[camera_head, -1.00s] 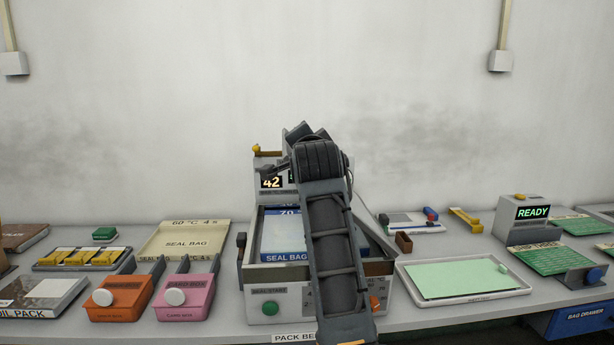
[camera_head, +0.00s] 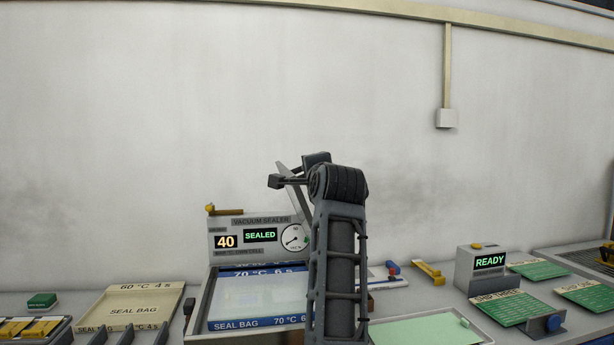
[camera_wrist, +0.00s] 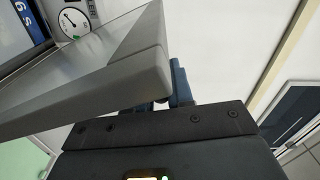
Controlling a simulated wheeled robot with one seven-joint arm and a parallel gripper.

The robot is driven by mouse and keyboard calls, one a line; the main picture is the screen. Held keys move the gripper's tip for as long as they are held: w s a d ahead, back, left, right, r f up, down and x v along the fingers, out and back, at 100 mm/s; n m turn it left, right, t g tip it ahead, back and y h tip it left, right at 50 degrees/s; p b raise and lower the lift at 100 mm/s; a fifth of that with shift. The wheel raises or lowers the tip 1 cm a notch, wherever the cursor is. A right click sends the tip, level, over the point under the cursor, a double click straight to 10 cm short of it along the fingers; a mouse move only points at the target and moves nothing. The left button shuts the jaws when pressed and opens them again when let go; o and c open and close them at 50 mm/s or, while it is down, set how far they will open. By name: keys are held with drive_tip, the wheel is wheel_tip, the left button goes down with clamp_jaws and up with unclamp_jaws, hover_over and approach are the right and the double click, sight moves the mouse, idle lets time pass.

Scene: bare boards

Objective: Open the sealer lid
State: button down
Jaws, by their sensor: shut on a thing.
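The vacuum sealer (camera_head: 222,248) stands on the bench, its panel reading 40 and SEALED beside a round gauge. A blue-edged seal bag (camera_head: 245,324) lies in its chamber. My gripper (camera_head: 282,180) is raised at the upper right of the panel, with my arm covering the sealer's right side. In the wrist view, a grey metal part, which looks like the sealer lid (camera_wrist: 110,80), slants up close to the blue fingertips (camera_wrist: 178,85). My gripper is shut on it, though the contact itself is mostly hidden. A thin grey edge also slants beside my gripper in the head view.
A cream seal bag tray (camera_head: 135,308) lies left of the sealer. To the right are a green-topped tray (camera_head: 425,330), a READY box (camera_head: 485,270) and green cards (camera_head: 505,307).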

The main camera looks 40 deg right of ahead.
drive_tip(key=shift+a+r, duration=0.1)
drive_tip(key=shift+r, duration=0.4)
drive_tip(key=c, duration=1.3)
unclamp_jaws()
drive_tip(key=shift+o, duration=1)
drive_tip(key=shift+f, duration=0.25)
drive_tip(key=b+v, duration=0.2)
drive_tip(key=v, duration=0.5)
drive_tip(key=shift+s+a, duration=0.2)
drive_tip(key=shift+s, duration=0.15)
